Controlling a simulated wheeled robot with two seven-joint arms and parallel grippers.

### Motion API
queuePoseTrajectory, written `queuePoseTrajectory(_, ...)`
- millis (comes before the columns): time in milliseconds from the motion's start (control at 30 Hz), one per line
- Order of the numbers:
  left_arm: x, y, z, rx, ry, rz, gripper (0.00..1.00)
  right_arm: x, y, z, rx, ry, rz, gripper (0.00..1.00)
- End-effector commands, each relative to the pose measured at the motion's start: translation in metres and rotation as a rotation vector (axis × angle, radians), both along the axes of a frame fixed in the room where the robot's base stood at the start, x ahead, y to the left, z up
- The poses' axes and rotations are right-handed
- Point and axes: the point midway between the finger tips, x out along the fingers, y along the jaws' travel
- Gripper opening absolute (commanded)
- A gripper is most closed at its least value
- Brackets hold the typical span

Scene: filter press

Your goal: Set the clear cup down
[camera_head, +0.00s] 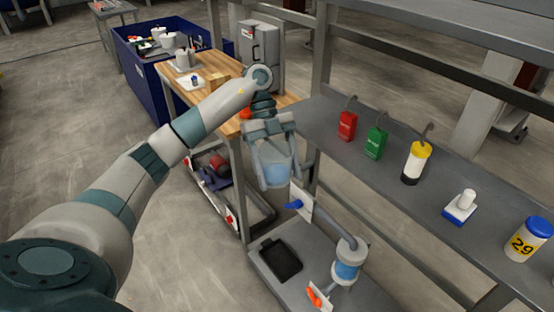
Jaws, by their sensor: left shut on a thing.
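My left gripper (270,182) points down and is shut on the clear cup (276,172), which looks pale blue. The fingers lie on both sides of the cup. The cup hangs in the air, in front of the grey shelf's left end and above the low grey platform (321,289). A black tray (280,258) lies on that platform. The cup's base is partly hidden by the fingers. My right gripper does not show.
A press-like device with a blue and clear cylinder (347,270) and a blue handle stands beside the tray.

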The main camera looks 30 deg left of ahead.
Motion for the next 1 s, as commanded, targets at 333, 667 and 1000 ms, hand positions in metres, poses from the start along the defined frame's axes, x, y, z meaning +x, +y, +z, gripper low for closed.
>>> queuePoseTrajectory(333,0.018,0.019,-0.057,0.006,0.003,-0.526,0.44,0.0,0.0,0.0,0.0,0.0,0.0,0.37)
queuePoseTrajectory(667,0.026,0.06,-0.097,0.005,0.004,-1.073,0.44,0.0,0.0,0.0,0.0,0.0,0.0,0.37)
queuePoseTrajectory(1000,0.036,0.098,-0.135,-0.001,0.001,-1.758,0.44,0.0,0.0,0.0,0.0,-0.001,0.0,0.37)
